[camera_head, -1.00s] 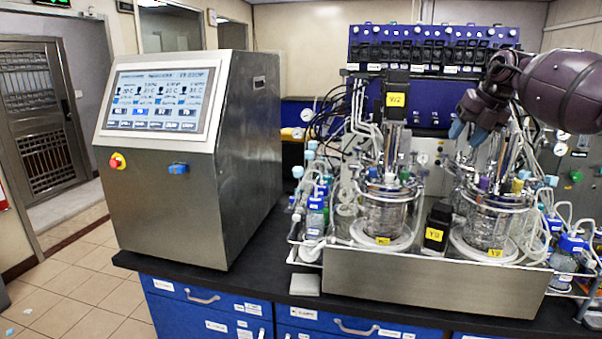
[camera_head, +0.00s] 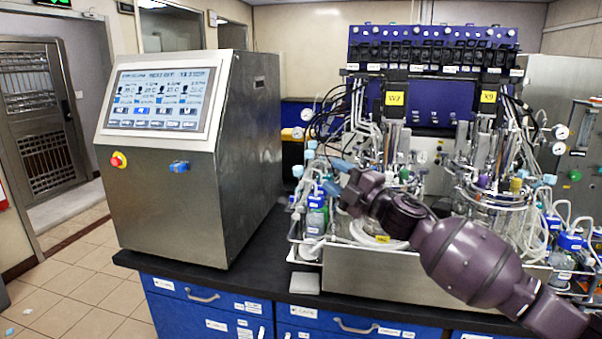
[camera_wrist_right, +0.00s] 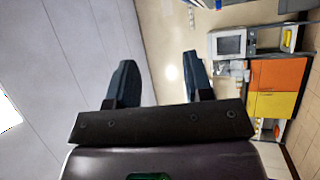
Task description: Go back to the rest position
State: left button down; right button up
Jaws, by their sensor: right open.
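My right gripper (camera_head: 338,178) shows in the head view in front of the left bioreactor vessel, with its purple arm coming in from the lower right. The arm hides much of that vessel. In the right wrist view the two dark fingers of my right gripper (camera_wrist_right: 160,85) stand wide apart with nothing between them. The right bioreactor vessel (camera_head: 492,215) stands in the steel tray (camera_head: 350,278), partly behind my arm. My left gripper is not in view.
A steel control cabinet with a screen (camera_head: 160,98) stands at the left on the black bench (camera_head: 262,285). Tubes and small blue-capped bottles (camera_head: 314,215) crowd the tray's left end. Blue drawers (camera_head: 205,315) are below. The right wrist view shows an orange cabinet (camera_wrist_right: 277,74) across the room.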

jog(key=s+d+f+m+t+h, duration=0.1)
jog(key=s+d+f+m+h, duration=0.2)
jog(key=s+f+m, duration=0.4)
jog(key=s+d+f+m+h, duration=0.2)
jog(key=d+f+m+h, duration=0.25)
jog(key=f, duration=0.45)
jog(key=s+d+f+m+t+h, duration=0.1)
jog(key=s+d+f+m+h, duration=0.2)
jog(key=s+f+m, duration=0.45)
jog(key=s+d+f+m+g+h, duration=0.2)
jog(key=s+d+f, duration=0.2)
jog(key=s+f, duration=0.7)
jog(key=s+d+f+m+g+h+b, duration=0.1)
jog(key=s+d+f, duration=0.4)
jog(key=s+f, duration=0.6)
jog(key=shift+s+d+f+m+g+h, duration=0.2)
jog(key=shift+s+m+g+h, duration=0.65)
jog(key=shift+m+h, duration=0.3)
